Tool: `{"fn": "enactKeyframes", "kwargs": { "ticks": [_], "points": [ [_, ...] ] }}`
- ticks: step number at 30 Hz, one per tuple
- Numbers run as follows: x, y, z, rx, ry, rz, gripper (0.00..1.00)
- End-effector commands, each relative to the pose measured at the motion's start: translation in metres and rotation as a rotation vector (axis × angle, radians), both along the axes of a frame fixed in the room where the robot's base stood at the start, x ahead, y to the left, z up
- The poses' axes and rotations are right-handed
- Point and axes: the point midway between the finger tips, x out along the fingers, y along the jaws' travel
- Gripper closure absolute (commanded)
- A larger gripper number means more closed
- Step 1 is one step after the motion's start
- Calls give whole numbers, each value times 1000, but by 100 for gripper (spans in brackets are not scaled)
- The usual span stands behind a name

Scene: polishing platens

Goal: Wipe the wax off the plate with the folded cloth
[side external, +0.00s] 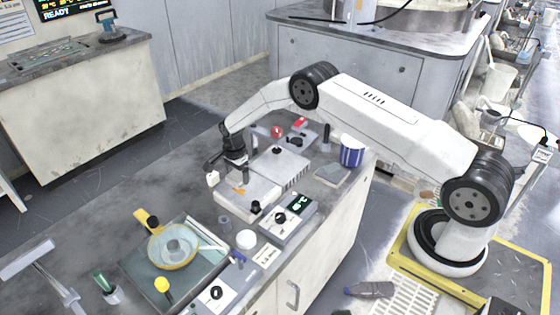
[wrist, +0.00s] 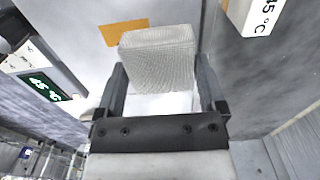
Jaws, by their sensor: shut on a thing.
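My gripper (wrist: 160,85) is shut on the folded cloth (wrist: 158,58), a pale grey woven pad between its two fingers in the wrist view. The orange wax patch (wrist: 122,32) lies on the pale plate (wrist: 90,25), just beyond the cloth's upper left edge; the cloth overlaps part of it in that view. In the side view my gripper (side external: 237,165) points down over the plate (side external: 252,197), with the orange wax (side external: 238,189) just below it. The cloth is hard to make out there. I cannot tell whether the cloth touches the plate.
A controller with a green display (side external: 300,203) stands right of the plate. A small white block marked 45 °C (wrist: 258,17) stands beside the plate. A blue striped cup (side external: 352,151) is at the back right. A yellow-rimmed round dish (side external: 172,248) sits at the front left.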

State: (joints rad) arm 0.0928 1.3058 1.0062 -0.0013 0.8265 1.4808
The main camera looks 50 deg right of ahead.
Motion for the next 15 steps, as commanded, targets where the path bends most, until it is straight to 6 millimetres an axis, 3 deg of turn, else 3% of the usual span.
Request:
{"fn": "enactKeyframes", "kwargs": {
  "ticks": [7, 15],
  "points": [
    [-1, 22, -1, 1, 2, 2, 91],
    [-25, 21, -1, 1, 4, 0, 91]
  ]
}}
